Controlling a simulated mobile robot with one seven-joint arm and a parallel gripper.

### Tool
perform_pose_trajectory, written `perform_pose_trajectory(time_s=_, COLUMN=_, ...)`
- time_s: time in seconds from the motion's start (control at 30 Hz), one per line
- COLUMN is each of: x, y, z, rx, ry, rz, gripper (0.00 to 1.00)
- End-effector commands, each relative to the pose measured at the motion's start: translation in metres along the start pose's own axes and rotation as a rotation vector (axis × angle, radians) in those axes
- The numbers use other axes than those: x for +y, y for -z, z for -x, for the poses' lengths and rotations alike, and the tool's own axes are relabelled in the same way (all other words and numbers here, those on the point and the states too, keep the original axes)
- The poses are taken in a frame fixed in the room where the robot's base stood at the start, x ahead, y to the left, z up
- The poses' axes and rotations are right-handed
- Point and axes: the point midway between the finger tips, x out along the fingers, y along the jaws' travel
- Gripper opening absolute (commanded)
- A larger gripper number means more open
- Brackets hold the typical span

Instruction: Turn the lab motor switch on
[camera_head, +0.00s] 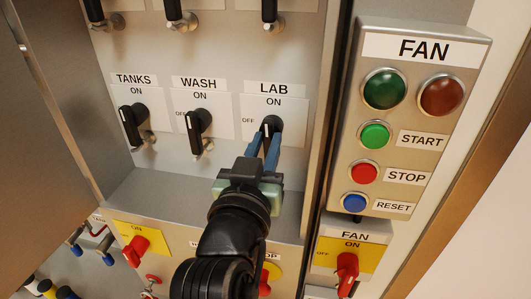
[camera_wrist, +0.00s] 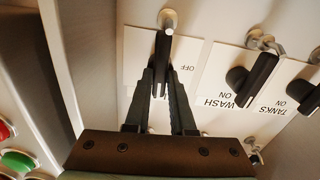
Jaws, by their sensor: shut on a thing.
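The LAB switch (camera_head: 271,124) is a black rotary knob on a white plate, with ON marked above it and OFF to its left in the head view. My gripper (camera_head: 269,146) is shut on this knob, its two bluish fingers reaching up to it from below. In the wrist view the LAB knob (camera_wrist: 163,46) shows between the dark fingertips of my gripper (camera_wrist: 161,74), and its handle stands roughly upright there. The fingers hide part of the knob and its plate, including the ON mark in the wrist view. I cannot tell exactly which mark the knob points to.
The WASH knob (camera_head: 199,123) and the TANKS knob (camera_head: 131,122) sit left of LAB. The FAN box (camera_head: 425,120) with its buttons stands out at the right. Red switches (camera_head: 137,248) on yellow plates lie below. Metal padlock-like fittings (camera_head: 203,148) stick out near the knobs.

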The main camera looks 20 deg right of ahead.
Motion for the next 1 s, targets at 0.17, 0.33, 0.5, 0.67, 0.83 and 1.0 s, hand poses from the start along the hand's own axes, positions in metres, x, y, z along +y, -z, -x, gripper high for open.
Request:
perform_pose_trajectory(time_s=0.17, x=-0.0003, y=-0.0017, z=0.0, rx=-0.002, ry=0.0, rz=-0.058, gripper=0.0)
perform_pose_trajectory(time_s=0.33, x=-0.0001, y=-0.0012, z=0.0001, rx=-0.003, ry=0.0, rz=-0.083, gripper=0.0)
perform_pose_trajectory(time_s=0.5, x=-0.0001, y=-0.0009, z=0.0, rx=-0.003, ry=0.0, rz=-0.09, gripper=0.0)
perform_pose_trajectory(time_s=0.67, x=-0.0001, y=-0.0008, z=0.0, rx=-0.003, ry=0.0, rz=-0.09, gripper=0.0)
perform_pose_trajectory(time_s=0.83, x=-0.0001, y=-0.0007, z=0.0, rx=-0.003, ry=0.0, rz=-0.089, gripper=0.39)
perform_pose_trajectory(time_s=1.0, x=-0.0001, y=-0.0005, z=0.0, rx=-0.002, ry=0.0, rz=-0.088, gripper=0.53)
